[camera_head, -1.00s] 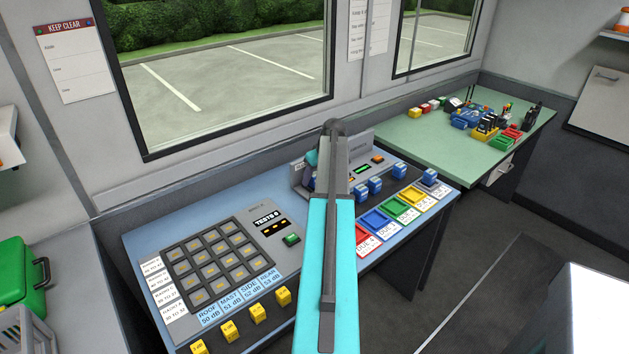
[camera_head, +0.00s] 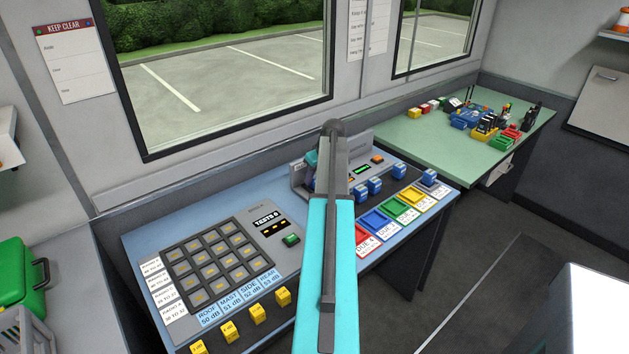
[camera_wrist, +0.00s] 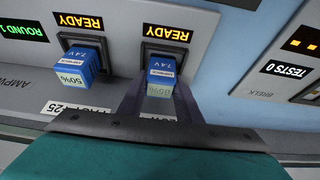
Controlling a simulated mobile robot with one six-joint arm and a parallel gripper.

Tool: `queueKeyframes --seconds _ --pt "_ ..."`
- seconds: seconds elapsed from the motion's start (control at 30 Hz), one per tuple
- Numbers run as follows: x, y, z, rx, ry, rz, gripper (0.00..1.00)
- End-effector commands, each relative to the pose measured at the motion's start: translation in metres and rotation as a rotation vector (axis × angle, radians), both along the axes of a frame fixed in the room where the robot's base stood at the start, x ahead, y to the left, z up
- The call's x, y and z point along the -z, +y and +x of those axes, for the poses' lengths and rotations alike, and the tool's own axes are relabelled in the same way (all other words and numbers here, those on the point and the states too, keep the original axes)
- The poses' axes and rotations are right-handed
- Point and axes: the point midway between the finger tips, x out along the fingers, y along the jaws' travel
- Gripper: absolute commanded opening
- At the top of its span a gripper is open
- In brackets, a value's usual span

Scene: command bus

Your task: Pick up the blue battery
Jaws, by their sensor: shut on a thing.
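In the wrist view a blue battery (camera_wrist: 161,70) marked 7.4V and 85% stands in a charger slot below a READY display. My gripper (camera_wrist: 160,88) is shut on this battery, with one dark finger on each side. A second blue battery (camera_wrist: 78,66), marked 50%, sits in the slot to the left, apart from the fingers. Several other blue batteries, such as this one (camera_head: 399,172), stand on the right part of the blue bench.
Red, blue, green and yellow trays (camera_head: 380,220) line the bench's front right. A keypad panel (camera_head: 215,262) with a TESTS 0 display is at left, with yellow blocks (camera_head: 283,296) along the front edge. A green bench (camera_head: 480,145) with small items stands behind at right.

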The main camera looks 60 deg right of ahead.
Motion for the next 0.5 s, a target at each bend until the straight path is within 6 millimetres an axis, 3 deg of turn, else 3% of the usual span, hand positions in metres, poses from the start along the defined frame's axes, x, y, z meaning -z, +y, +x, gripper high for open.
queueKeyframes --seconds 0.27,0.5 --pt "-0.007 0.0 0.0 0.0 -0.001 0.0 0.05" --pt "-0.03 -0.001 0.0 -0.001 -0.001 -0.002 0.05"
